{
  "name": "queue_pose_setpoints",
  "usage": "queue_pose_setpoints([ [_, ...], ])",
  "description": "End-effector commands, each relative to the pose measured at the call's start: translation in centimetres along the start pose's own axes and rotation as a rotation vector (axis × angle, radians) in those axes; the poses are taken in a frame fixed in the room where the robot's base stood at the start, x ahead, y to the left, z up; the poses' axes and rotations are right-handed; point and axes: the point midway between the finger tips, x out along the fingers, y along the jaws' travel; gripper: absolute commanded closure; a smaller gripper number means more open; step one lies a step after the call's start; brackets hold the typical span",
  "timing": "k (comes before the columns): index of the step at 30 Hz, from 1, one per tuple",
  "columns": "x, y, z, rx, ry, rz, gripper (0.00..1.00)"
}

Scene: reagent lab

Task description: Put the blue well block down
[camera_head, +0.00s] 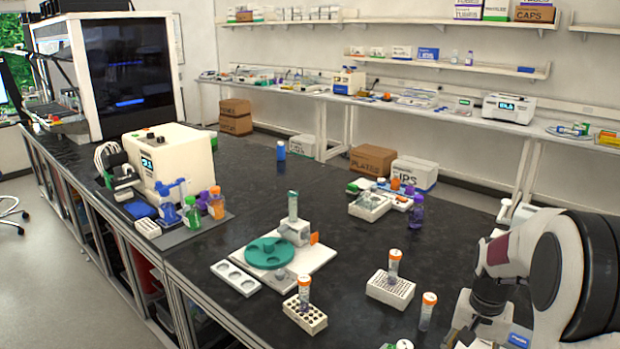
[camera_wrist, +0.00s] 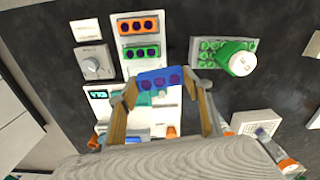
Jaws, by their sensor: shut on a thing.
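The blue well block (camera_wrist: 160,78) shows in the wrist view, with several dark round wells in its upper face. My gripper (camera_wrist: 162,90) is shut on it, with one tan finger at each side. The block is in front of a white device below; I cannot tell its height or whether it touches anything. Above it in the wrist view is a white tray (camera_wrist: 124,17) with an orange well block (camera_wrist: 138,25) and a green well block (camera_wrist: 140,52). In the head view my arm is at the lower right; the fingers and held block cannot be made out clearly.
In the wrist view, a grey knobbed device (camera_wrist: 95,62) is left of the tray. Dark bench lies between. The head view shows tube racks (camera_head: 390,290) near my arm.

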Motion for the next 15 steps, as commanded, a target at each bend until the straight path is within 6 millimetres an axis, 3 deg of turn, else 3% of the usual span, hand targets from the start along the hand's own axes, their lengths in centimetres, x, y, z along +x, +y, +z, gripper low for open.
queue_pose_setpoints([
  [6,1.8,-4.4,2.6,-0.159,-0.004,0.001,0.71],
  [15,3.8,-8.9,6.1,-0.349,-0.004,0.002,0.71],
])
